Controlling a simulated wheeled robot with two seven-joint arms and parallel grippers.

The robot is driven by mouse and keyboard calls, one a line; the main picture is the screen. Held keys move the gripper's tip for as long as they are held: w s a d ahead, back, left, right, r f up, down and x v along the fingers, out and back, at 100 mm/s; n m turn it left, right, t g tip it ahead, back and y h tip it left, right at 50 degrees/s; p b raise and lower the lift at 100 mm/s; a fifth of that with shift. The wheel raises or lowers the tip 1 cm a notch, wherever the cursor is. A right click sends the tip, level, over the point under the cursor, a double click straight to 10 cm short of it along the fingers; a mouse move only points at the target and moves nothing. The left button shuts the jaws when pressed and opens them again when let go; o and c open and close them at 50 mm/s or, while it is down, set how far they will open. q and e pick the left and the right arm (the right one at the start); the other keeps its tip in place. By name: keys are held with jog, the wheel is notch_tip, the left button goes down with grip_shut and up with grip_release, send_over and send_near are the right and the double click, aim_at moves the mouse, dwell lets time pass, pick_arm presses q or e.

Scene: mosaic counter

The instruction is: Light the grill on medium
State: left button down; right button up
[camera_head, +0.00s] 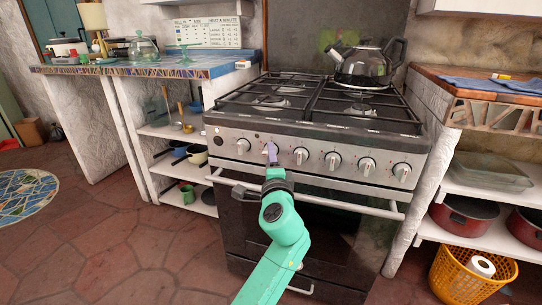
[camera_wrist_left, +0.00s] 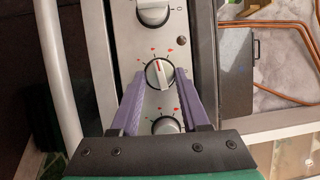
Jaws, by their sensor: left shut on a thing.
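The stove (camera_head: 320,140) stands in the middle of the head view, with a row of several round silver knobs along its front panel. My left gripper (camera_head: 271,153) has purple fingers and reaches the second knob from the left, largely covering it. In the left wrist view the two fingers of my left gripper (camera_wrist_left: 160,82) are on either side of a knob (camera_wrist_left: 159,72) and shut on it. Its pointer line faces up, slightly left, in that view. Red marks ring the knob. My right gripper is in neither view.
A kettle (camera_head: 366,66) stands on the back right burner. The oven handle bar (camera_head: 345,204) runs below the knobs, close to my left arm. Neighbouring knobs (camera_head: 301,156) sit near the gripper. An orange basket (camera_head: 460,283) is on the floor at right.

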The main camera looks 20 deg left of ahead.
pick_arm(q)
jog(key=shift+f, duration=0.1)
jog(key=shift+c, duration=2)
grip_release()
jog(key=shift+s, duration=0.15)
jog(key=shift+s+d, duration=0.2)
jog(key=shift+s, duration=0.1)
jog(key=r+p+v, duration=0.1)
jog(key=v, duration=1.2)
jog(key=shift+s+f, duration=0.35)
jog(key=shift+f, duration=0.2)
grip_shut()
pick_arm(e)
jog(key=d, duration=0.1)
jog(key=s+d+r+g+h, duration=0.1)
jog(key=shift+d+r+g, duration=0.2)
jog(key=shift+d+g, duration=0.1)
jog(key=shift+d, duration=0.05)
